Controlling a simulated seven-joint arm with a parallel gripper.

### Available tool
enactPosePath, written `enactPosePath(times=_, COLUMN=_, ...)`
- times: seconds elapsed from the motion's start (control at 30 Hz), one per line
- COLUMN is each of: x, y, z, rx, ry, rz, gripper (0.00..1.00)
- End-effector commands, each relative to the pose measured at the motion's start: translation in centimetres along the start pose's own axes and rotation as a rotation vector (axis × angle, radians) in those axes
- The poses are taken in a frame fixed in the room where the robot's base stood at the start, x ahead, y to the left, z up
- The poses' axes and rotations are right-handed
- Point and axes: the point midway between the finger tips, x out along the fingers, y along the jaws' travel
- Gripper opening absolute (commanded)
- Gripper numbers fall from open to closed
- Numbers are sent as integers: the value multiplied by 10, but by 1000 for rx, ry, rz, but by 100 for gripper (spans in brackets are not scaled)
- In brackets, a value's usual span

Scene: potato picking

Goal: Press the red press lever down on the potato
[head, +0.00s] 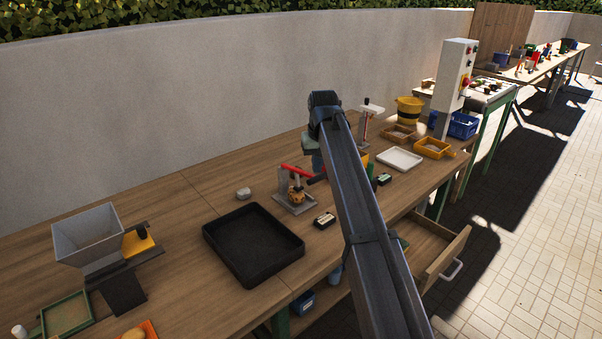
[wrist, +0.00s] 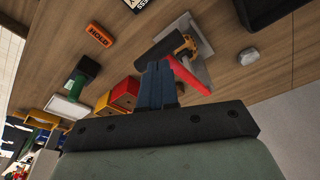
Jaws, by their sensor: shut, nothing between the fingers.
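The press stands on the wooden bench with its metal base plate (head: 296,208) flat. Its red lever (head: 297,172) slants slightly down to the right above the potato in the head view. The brownish potato (head: 298,197) sits in the press under the lever; it also shows in the wrist view (wrist: 186,44). My gripper (wrist: 158,68) is shut and empty, its dark blue fingertips close beside the red lever (wrist: 187,76) in the wrist view. Whether they touch it I cannot tell. In the head view my arm partly hides the gripper near the lever's right end.
A black tray (head: 254,278) lies in front of the press, with a grey stone (head: 243,193) to the press's left. A small labelled block (head: 325,220) lies just right of the base. A grey hopper (head: 86,238) stands at the left. An open drawer (head: 432,276) juts out at the right.

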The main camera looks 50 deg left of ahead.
Motion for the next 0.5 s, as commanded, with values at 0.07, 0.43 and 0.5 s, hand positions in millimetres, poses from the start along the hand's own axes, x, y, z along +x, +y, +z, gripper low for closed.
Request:
enactPosePath(times=0.07, x=2, y=0, z=0, rx=0, ry=0, rz=0, gripper=0)
enactPosePath(times=0.43, x=8, y=0, z=2, rx=0, ry=-1, rz=0, gripper=0)
enactPosePath(times=0.5, x=9, y=0, z=2, rx=0, ry=-1, rz=0, gripper=0)
